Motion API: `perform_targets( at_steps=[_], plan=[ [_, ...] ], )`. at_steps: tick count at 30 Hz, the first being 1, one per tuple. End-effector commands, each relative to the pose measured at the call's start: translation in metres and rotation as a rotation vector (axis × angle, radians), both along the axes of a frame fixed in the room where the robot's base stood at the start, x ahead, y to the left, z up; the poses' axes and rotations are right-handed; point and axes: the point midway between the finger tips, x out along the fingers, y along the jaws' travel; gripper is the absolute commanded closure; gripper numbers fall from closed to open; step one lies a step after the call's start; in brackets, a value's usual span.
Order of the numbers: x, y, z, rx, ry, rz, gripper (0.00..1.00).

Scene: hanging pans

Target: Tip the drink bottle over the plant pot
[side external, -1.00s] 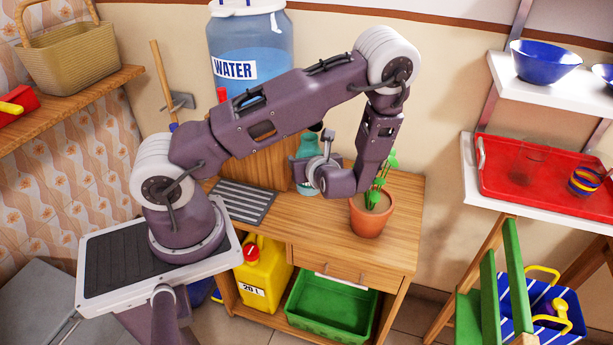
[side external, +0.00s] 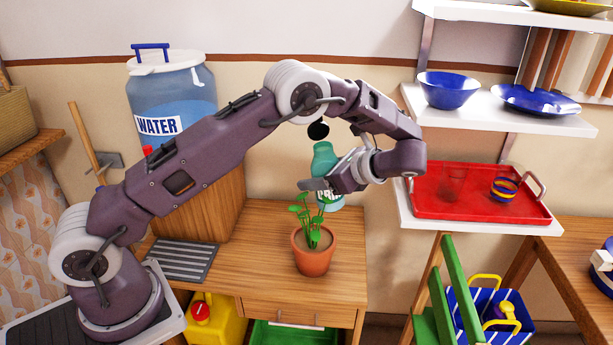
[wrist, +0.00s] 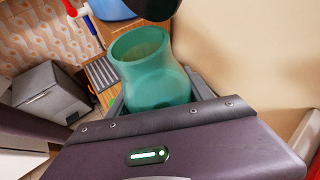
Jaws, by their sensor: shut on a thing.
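The drink bottle (side external: 323,160) is teal with pale lettering, partly hidden behind my gripper (side external: 333,186). My gripper is shut on it and holds it up, close to upright with a slight lean. In the wrist view the bottle (wrist: 155,75) shows an open mouth and stands between the jaws of my gripper (wrist: 160,100). The plant pot (side external: 313,258) is terracotta with a green leafy plant (side external: 311,218) and stands on the wooden table. The bottle is above the plant and a little to its right in the side view; its depth relative to the pot is unclear.
The wooden table (side external: 265,245) is mostly clear around the pot. A large water container (side external: 172,95) stands at the back left. A red tray (side external: 440,208) with cups lies on a shelf to the right, below a shelf with blue dishes.

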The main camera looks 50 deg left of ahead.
Motion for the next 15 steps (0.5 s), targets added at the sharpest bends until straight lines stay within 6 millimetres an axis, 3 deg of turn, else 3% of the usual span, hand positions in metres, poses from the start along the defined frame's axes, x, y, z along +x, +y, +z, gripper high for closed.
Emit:
perform_targets(
  at_steps=[5,15],
  plan=[
    [0.015,-0.004,-0.001,-0.05,-0.188,0.001,0.92],
    [0.024,-0.006,-0.032,-0.082,-0.319,-0.001,0.92]
  ],
)
